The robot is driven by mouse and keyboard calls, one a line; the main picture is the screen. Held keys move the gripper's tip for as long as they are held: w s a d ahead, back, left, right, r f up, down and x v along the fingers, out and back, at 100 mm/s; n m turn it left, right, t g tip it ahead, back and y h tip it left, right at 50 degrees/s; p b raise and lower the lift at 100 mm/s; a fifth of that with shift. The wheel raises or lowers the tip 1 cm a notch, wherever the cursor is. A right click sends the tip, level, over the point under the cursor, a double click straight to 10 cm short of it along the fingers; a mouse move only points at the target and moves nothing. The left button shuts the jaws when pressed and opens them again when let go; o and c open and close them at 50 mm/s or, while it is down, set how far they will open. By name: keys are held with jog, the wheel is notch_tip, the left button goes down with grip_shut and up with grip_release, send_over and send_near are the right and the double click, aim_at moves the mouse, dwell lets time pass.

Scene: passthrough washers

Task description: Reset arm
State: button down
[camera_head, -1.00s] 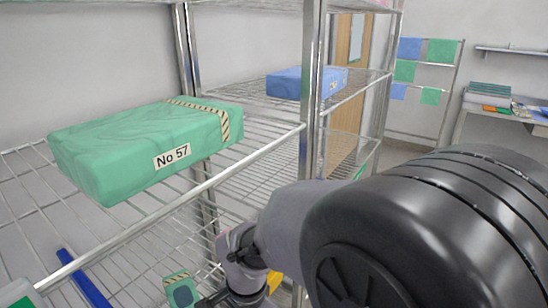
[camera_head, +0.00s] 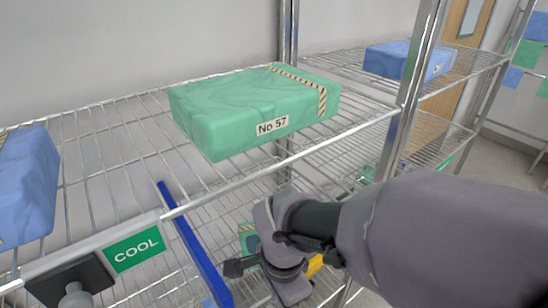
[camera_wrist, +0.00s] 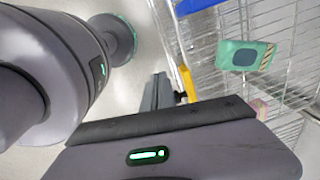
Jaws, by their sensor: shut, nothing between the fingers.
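My arm reaches in from the right in the head view, in front of the wire shelving. Its wrist hangs before the shelf's front edge, below the green wrapped pack. My gripper shows in the wrist view (camera_wrist: 160,92), with its fingers together and nothing between them. In the head view the gripper end is partly hidden by my wrist. The green pack (camera_head: 250,110), labelled No 57, lies on the upper wire shelf (camera_head: 115,125), apart from my arm.
A blue pack (camera_head: 27,185) lies at the left and another (camera_head: 410,60) at the back right. A blue divider bar (camera_head: 195,245) and a green COOL sign (camera_head: 134,249) are at the shelf front. A smaller green pack (camera_wrist: 245,55) lies on a lower shelf.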

jog(key=s+d+r+n+t+y+b, duration=0.1)
jog(key=s+d+r+n+t+b, duration=0.2)
jog(key=d+n+b, duration=0.4)
jog(key=s+n+t+b, duration=0.1)
jog(key=s+b, duration=0.1)
jog(key=shift+s+d+t+y, duration=0.35)
jog(key=shift+s+t+y, duration=0.05)
